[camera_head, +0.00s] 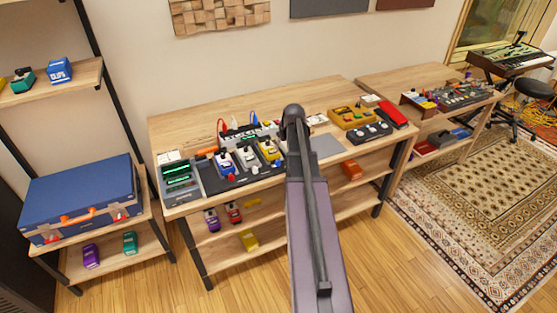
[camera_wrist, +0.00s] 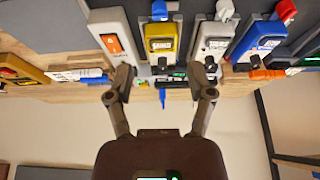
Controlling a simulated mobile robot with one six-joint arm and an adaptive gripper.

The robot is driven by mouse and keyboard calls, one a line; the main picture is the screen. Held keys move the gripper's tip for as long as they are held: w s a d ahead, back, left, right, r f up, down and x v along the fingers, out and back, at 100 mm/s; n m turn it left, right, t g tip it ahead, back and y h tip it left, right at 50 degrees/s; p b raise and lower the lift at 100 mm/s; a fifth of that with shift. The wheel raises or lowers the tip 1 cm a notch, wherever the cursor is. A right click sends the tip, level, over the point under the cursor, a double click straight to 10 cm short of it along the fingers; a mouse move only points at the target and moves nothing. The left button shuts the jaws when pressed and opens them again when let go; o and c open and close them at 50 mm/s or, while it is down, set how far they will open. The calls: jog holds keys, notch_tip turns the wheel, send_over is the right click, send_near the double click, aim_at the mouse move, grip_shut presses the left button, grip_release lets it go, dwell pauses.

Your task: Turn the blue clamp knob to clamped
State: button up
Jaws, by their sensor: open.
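The blue clamp knob (camera_wrist: 160,9) is at the top edge of the wrist view, in front of the yellow pedal (camera_wrist: 162,40). The picture cuts close above it, and I cannot tell its turn position. My gripper (camera_wrist: 163,82) is open and empty, its two fingers spread apart below the yellow pedal in the wrist view. The knob lies beyond the fingertips, apart from them. In the head view the yellow pedal (camera_head: 269,150) sits at the right of the pedalboard, and my own arm hides my fingers.
A white knob (camera_wrist: 225,10) and a red knob (camera_wrist: 286,10) stand in front of the neighbouring pedals. A grey pedal with an orange switch (camera_wrist: 115,40) is close on the other side. A blue plug (camera_wrist: 162,97) and an orange item (camera_wrist: 267,74) lie behind the pedals.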

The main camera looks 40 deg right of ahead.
jog(key=shift+f, duration=0.2)
dwell(0.3)
jog(key=b+x, duration=1.2)
jog(key=x, duration=0.1)
jog(key=shift+w+f+b, duration=0.15)
jog(key=shift+w+b, duration=0.05)
jog(key=shift+b, duration=0.2)
dwell(0.5)
grip_shut()
